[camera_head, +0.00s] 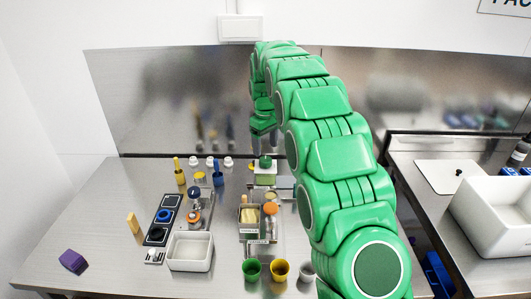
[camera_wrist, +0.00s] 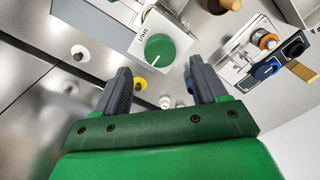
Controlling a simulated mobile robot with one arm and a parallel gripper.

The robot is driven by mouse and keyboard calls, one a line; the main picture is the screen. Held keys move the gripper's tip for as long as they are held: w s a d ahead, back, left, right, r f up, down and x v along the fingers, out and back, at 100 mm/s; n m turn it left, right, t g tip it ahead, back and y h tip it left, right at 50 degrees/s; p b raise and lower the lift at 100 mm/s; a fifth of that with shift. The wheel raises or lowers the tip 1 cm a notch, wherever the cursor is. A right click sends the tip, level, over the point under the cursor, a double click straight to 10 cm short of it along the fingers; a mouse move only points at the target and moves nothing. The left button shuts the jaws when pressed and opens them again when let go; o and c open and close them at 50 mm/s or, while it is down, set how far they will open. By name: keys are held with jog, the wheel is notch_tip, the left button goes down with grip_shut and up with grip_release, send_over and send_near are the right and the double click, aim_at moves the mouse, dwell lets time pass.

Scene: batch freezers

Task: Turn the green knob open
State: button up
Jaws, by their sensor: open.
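The green knob (camera_wrist: 160,48) is round with a pale pointer line and sits on a white-faced box (camera_wrist: 143,36) with small dark lettering. In the head view the knob (camera_head: 265,161) shows as a green top on a small unit at the back of the table. My gripper (camera_head: 263,142) is open and empty, pointing down above that unit. In the wrist view my gripper (camera_wrist: 160,67) has its two dark fingers spread, with the knob just beyond the tips, roughly centred between them. I see no contact with the knob.
A white bin (camera_head: 190,252) and several cups are nearer.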

aim_at(266, 159)
jog(key=shift+r, duration=1.45)
jog(key=shift+s+d+r, duration=0.1)
jog(key=shift+s+d, duration=0.05)
jog(key=shift+s, duration=0.05)
jog(key=s+d+r+m, duration=0.25)
jog(key=s+d, duration=0.25)
jog(key=s, duration=0.7)
jog(key=s+d+r+m, duration=0.2)
jog(key=s+d+r, duration=0.3)
jog(key=s, duration=0.6)
jog(key=s+d+f+m, duration=0.1)
jog(key=s+d+f, duration=0.1)
jog(key=s, duration=0.8)
jog(key=s+d+f+m+g, duration=0.1)
jog(key=s+f+m, duration=0.1)
jog(key=s, duration=0.8)
jog(key=s+d+f+m, duration=0.1)
jog(key=s+d+f, duration=0.1)
jog(key=s, duration=0.9)
jog(key=shift+d+f+g, duration=0.35)
jog(key=shift+f+g, duration=0.05)
